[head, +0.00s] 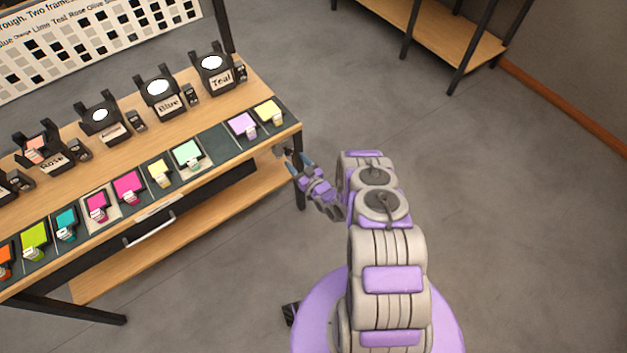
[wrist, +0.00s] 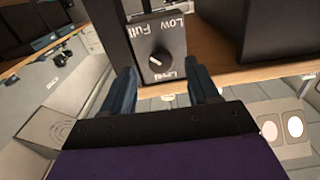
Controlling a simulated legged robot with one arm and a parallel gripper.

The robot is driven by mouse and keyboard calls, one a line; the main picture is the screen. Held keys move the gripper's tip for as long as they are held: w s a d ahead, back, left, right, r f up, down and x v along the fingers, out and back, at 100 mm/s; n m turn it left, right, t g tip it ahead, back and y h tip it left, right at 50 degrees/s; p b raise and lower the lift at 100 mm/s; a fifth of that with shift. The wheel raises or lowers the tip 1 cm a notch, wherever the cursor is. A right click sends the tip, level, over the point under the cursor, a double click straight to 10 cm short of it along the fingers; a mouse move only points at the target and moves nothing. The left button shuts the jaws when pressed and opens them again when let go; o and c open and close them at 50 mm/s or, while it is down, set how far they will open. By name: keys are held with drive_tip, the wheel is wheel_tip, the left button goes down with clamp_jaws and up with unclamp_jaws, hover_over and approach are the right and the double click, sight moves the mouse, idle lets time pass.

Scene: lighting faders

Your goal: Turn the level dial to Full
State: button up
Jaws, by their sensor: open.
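The level dial is a round black knob (wrist: 160,60) with a white pointer mark, on a dark box face (wrist: 164,45). The face reads "Level" below the knob and "Full" and "Low" above it, the lettering turned about in the wrist view. The white mark points toward the lower left there. My gripper (wrist: 161,88) is open, with one blue finger on each side of the box's lower part and nothing between them gripped. In the head view my gripper (head: 295,160) is at the table's right end; the knob itself cannot be made out there.
The wooden table (head: 190,105) carries several black lamp units, such as the one labelled Teal (head: 214,72), and a row of colored swatches along its front. A drawer handle (head: 150,230) sticks out in front. A shelf (head: 440,35) stands behind. The floor at right is clear.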

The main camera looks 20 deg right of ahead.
drive_tip(key=v, duration=1.3)
drive_tip(key=shift+s+b, duration=0.15)
drive_tip(key=shift+b, duration=0.15)
drive_tip(key=shift+d, duration=0.15)
